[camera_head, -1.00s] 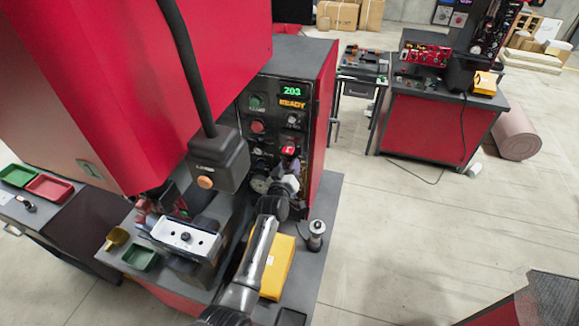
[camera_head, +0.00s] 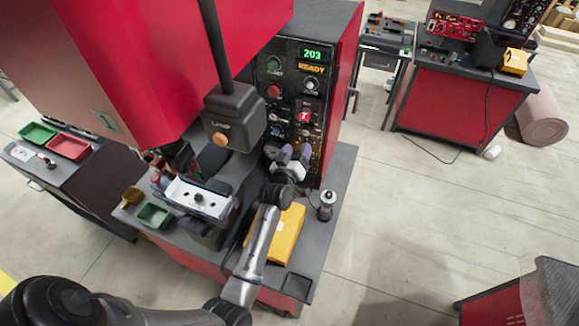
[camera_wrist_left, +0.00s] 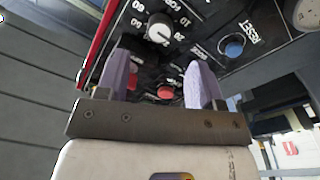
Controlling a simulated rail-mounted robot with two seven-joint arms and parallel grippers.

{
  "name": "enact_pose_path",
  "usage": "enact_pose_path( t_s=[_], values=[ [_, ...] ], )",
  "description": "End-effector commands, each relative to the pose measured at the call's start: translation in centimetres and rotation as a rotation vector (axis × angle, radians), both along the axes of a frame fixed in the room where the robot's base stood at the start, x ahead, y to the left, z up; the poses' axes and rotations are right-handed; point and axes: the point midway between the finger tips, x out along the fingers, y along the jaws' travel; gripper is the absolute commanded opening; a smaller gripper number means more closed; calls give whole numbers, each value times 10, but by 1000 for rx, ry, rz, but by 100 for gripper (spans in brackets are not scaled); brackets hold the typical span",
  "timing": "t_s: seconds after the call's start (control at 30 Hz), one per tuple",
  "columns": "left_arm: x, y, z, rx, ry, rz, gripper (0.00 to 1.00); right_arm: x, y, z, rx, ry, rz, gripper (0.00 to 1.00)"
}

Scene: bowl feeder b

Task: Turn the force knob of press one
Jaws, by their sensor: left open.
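Press one is the large red machine (camera_head: 120,60) with a black control panel (camera_head: 291,80) showing 203 and READY. My left gripper (camera_head: 292,154) is at the lower part of this panel, open, with nothing seen between its fingers in the head view. In the left wrist view its two lilac fingers (camera_wrist_left: 160,82) point at the panel. A pale knob (camera_wrist_left: 159,28) on a numbered scale, with a partly cut label starting "FOR", stands above and between the fingers, apart from them. In the head view I cannot pick this knob out for sure. My right gripper is not in view.
In the wrist view a red button (camera_wrist_left: 165,91) lies between the fingers and a blue RESET button (camera_wrist_left: 235,47) to the right. A red knob (camera_head: 304,117) sits above the gripper. A hanging black box (camera_head: 235,115) and yellow box (camera_head: 287,235) are close by.

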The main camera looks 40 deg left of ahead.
Motion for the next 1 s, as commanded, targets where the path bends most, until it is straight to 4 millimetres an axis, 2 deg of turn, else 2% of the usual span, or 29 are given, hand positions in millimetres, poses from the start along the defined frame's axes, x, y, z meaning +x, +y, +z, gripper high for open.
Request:
enact_pose_path(
  t_s=[0.03,0.2,0.4,0.6,1.0],
  values=[
    [-10,-4,-3,-1,1,0,61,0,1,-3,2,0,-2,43],
    [-36,-14,-4,-1,1,0,61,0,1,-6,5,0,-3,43],
    [-54,-22,-5,0,1,0,61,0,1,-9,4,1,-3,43],
    [-60,-24,-5,0,1,0,61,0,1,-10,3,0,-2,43],
    [-60,-24,-4,0,1,0,61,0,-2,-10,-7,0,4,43]
  ],
)
